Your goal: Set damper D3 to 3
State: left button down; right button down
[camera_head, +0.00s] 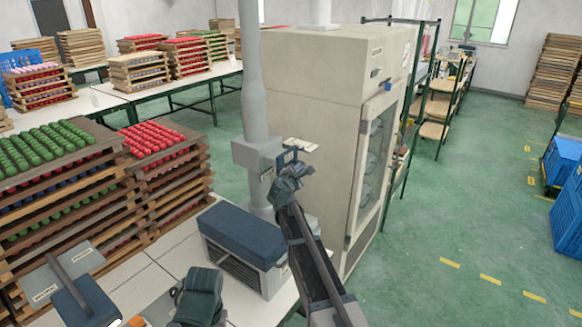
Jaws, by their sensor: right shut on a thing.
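A grey damper box (253,157) sits on the vertical grey duct pipe (254,95), left of the beige cabinet. Small pale plates (300,144) stand out at its right; any marks on them are too small to read. My right gripper (287,168) is up against the right side of the damper box, shut on a small part there, seemingly the damper's handle. The gripper largely hides that part, so its setting cannot be read. A dark part of my left arm shows at the bottom; its fingertips cannot be made out.
A beige cabinet (312,75) with a glass door stands just behind the duct. A blue-topped grey box (240,232) stands on the white table below. Stacked trays of red and green pieces (50,150) fill the left. Open green floor (470,200) lies to the right.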

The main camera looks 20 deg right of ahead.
jog(key=shift+a, duration=0.1)
jog(key=c, duration=0.8)
grip_release()
jog(key=shift+w, duration=0.1)
jog(key=shift+c, duration=0.2)
jog(key=p+v, duration=0.3)
jog(key=v, duration=1.1)
jog(key=shift+f, duration=0.15)
